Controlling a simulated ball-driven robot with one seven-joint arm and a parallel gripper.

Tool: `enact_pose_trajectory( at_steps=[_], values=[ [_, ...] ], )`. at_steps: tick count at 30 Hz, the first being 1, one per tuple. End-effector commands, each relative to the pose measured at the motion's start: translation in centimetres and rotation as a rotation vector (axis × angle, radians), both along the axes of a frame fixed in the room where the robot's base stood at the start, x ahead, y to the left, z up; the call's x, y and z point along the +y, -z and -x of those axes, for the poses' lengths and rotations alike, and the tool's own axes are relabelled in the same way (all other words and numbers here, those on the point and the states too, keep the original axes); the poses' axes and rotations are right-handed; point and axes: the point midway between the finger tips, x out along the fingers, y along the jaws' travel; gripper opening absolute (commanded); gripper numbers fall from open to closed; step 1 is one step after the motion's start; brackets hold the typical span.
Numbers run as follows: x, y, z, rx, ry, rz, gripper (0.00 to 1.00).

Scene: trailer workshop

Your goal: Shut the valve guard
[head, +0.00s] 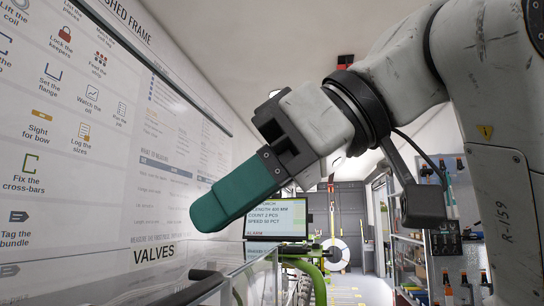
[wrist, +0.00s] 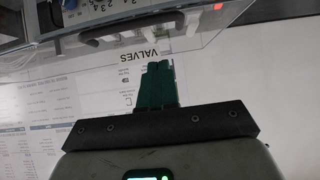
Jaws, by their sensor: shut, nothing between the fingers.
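The valve guard (head: 262,272) is a clear, see-through box at the bottom left of the head view, below the wall label VALVES. A dark rounded bar (head: 190,289) shows at its near side. In the wrist view, the clear guard (wrist: 215,22) crosses the top, with a dark bar, pale fittings and dial numbers by it. I cannot tell how far its lid is open. My gripper (head: 207,212) has teal fingers, shut and empty, pointing down-left above the guard. They also show in the wrist view (wrist: 158,68), apart from the guard as far as I can see.
A white wall board (head: 110,120) stands close along the left. A screen (head: 276,219) and green tubing (head: 308,270) are behind the guard. Tool shelves (head: 410,265) stand at the right. The aisle floor (head: 352,290) looks clear.

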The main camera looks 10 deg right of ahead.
Motion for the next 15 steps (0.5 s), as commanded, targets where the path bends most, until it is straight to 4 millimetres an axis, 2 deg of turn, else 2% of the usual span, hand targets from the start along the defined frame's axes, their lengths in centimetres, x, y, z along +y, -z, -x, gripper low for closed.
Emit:
enact_pose_trajectory(
  at_steps=[3, 9, 15],
  values=[
    [1.9, 1.2, -0.6, 0.003, -0.002, 0.001, 0.00],
    [2.2, 3.8, -0.9, 0.001, 0.001, 0.000, 0.00],
    [2.4, 5.1, -0.9, 0.000, 0.000, -0.001, 0.00]
  ],
)
